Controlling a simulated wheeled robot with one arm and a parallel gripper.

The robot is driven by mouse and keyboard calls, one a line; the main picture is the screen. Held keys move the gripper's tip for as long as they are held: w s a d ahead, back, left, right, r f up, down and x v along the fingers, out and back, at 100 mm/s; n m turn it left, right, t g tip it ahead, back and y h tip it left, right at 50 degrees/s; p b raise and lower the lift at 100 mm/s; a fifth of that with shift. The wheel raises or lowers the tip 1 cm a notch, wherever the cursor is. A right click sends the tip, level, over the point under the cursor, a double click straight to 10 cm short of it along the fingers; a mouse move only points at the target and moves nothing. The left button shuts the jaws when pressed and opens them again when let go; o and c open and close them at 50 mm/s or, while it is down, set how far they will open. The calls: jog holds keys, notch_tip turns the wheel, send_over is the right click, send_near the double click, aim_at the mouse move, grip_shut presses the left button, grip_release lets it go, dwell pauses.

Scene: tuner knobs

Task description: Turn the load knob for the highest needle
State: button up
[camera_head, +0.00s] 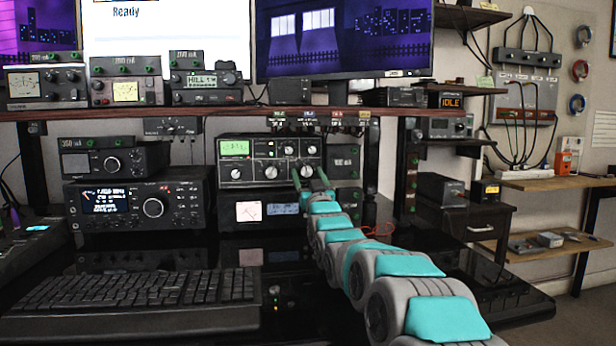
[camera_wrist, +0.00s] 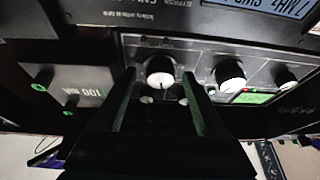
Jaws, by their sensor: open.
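The black tuner (camera_head: 262,187) stands under the shelf, with a green display (camera_head: 234,148) and a row of knobs. Which knob is labelled load cannot be read. My gripper (camera_head: 310,174) is at the tuner's right-hand lower knob. In the wrist view, which is upside down, my gripper (camera_wrist: 158,76) is open, with one finger on each side of that pale-faced knob (camera_wrist: 160,72). Contact cannot be told. Other knobs (camera_wrist: 229,76) sit to its right there. A white needle meter (camera_head: 248,211) is on the unit below the tuner; its reading is too small to tell.
A radio (camera_head: 140,205) and smaller box (camera_head: 113,159) stand left of the tuner. A keyboard (camera_head: 135,292) lies in front on the glossy desk. The shelf (camera_head: 200,109) with several meter boxes runs above. A box with side knobs (camera_wrist: 72,91) adjoins the tuner.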

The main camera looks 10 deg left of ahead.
grip_shut()
dwell(0.5)
jog(key=shift+m, duration=0.4)
jog(key=shift+a+m+t+h+b, duration=0.25)
jog(key=shift+m+h, duration=0.45)
jog(key=shift+m, duration=0.5)
jog(key=shift+m+h+p, duration=0.65)
jog(key=shift+m+h, duration=0.85)
jog(key=shift+m, duration=1.2)
grip_release()
